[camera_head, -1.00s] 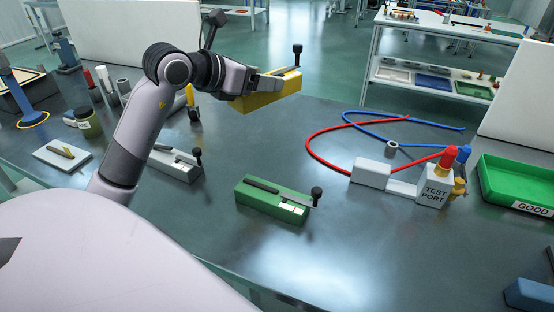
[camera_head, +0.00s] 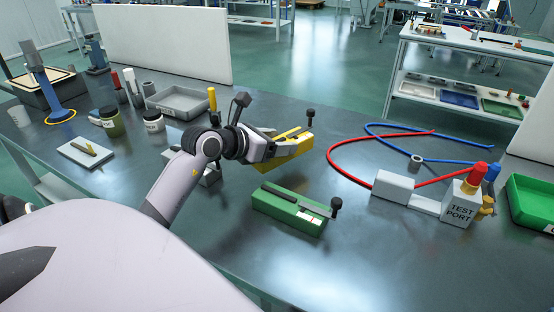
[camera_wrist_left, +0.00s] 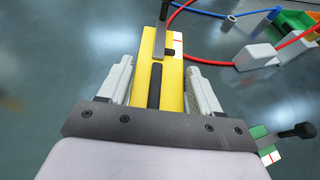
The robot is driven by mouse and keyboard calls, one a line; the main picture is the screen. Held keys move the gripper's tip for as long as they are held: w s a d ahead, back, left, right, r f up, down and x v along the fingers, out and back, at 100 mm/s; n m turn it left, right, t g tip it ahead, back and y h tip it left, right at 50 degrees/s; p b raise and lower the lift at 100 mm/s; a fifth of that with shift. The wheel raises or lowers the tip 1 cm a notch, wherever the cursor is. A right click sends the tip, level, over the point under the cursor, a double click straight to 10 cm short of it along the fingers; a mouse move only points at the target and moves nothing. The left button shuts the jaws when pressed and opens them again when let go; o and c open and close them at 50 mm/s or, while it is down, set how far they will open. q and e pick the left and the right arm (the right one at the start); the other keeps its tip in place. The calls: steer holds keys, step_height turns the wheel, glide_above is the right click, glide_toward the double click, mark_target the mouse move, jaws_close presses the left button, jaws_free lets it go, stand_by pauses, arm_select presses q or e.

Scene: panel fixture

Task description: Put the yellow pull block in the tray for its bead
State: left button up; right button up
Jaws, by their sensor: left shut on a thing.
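The yellow pull block (camera_head: 284,150) is in my left gripper (camera_head: 272,146), behind the green pull block (camera_head: 290,210). In the left wrist view, the fingers of my left gripper (camera_wrist_left: 160,85) are shut on the sides of the yellow pull block (camera_wrist_left: 172,70). A dark slot runs along its top, with a dark knob and a small white window with a red mark near its far end. No bead can be made out clearly. A green tray (camera_head: 518,207) stands at the right edge and a grey tray (camera_head: 208,104) at the back left. My right gripper is out of view.
A white-grey block (camera_head: 208,177) is partly hidden behind my left arm. The test port (camera_head: 460,206) with red and blue hoses stands right. Jars (camera_head: 153,121) and a small plate (camera_head: 75,157) are left. The front middle of the table is clear.

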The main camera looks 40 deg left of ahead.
arm_select(q)
steer(key=shift+f+b, duration=0.3)
steer(key=shift+f, duration=2.1)
steer(key=shift+f, duration=0.15)
steer(key=o, duration=1)
steer(key=shift+o, duration=0.2)
